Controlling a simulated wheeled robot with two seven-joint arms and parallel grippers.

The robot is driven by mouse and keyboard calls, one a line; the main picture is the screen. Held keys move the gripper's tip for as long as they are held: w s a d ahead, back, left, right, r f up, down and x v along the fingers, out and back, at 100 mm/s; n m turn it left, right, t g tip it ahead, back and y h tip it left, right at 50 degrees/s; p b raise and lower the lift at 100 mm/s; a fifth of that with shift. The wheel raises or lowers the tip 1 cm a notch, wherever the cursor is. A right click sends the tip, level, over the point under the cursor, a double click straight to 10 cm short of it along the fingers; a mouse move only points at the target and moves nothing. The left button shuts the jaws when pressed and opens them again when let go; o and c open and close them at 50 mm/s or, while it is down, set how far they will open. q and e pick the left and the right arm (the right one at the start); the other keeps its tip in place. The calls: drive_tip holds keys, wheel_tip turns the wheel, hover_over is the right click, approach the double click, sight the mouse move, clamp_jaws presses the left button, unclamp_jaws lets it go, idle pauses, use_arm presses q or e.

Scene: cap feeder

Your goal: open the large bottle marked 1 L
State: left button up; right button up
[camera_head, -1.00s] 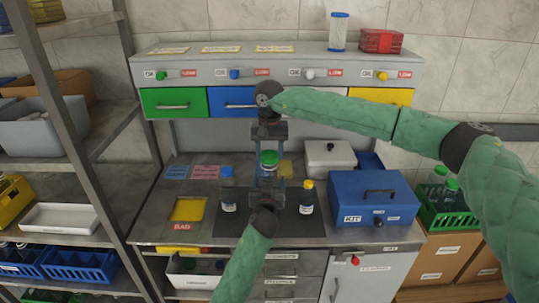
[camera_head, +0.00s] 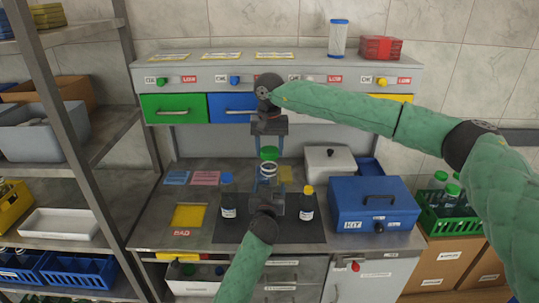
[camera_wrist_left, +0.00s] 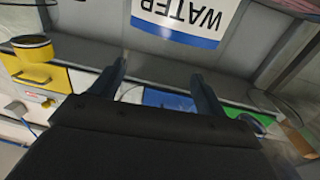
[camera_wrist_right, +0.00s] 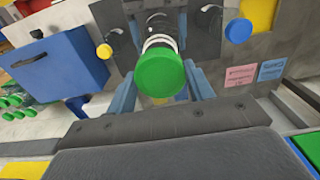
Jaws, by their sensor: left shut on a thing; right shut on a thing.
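The large clear bottle (camera_head: 268,171) stands at the middle of the worktop, with its pale ringed neck showing. The WATER label (camera_wrist_left: 188,20) appears upside down in the left wrist view; no 1 L mark is legible. My left gripper (camera_head: 266,198) is shut on the bottle from the front and hides its lower part. My right gripper (camera_head: 268,148) comes from above and is shut on the green cap (camera_head: 268,153). In the right wrist view the cap (camera_wrist_right: 160,73) sits between the fingers, with the white rings of the neck (camera_wrist_right: 160,42) exposed beyond it.
A blue kit box (camera_head: 370,205) stands to the right. Drawers and knobs line the back.

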sight(269, 150)
drive_tip(key=shift+r, duration=0.5)
use_arm(q)
drive_tip(key=o, duration=2)
drive_tip(key=shift+c, duration=0.2)
drive_tip(key=shift+s+f, duration=0.1)
use_arm(e)
drive_tip(key=shift+f, duration=0.2)
wheel_tip(269, 150, down, 4)
drive_tip(key=b, duration=0.4)
drive_tip(key=shift+r, duration=0.2)
use_arm(q)
drive_tip(key=s+a, duration=0.1)
drive_tip(key=s, duration=1.1)
use_arm(e)
drive_tip(key=shift+f, duration=0.1)
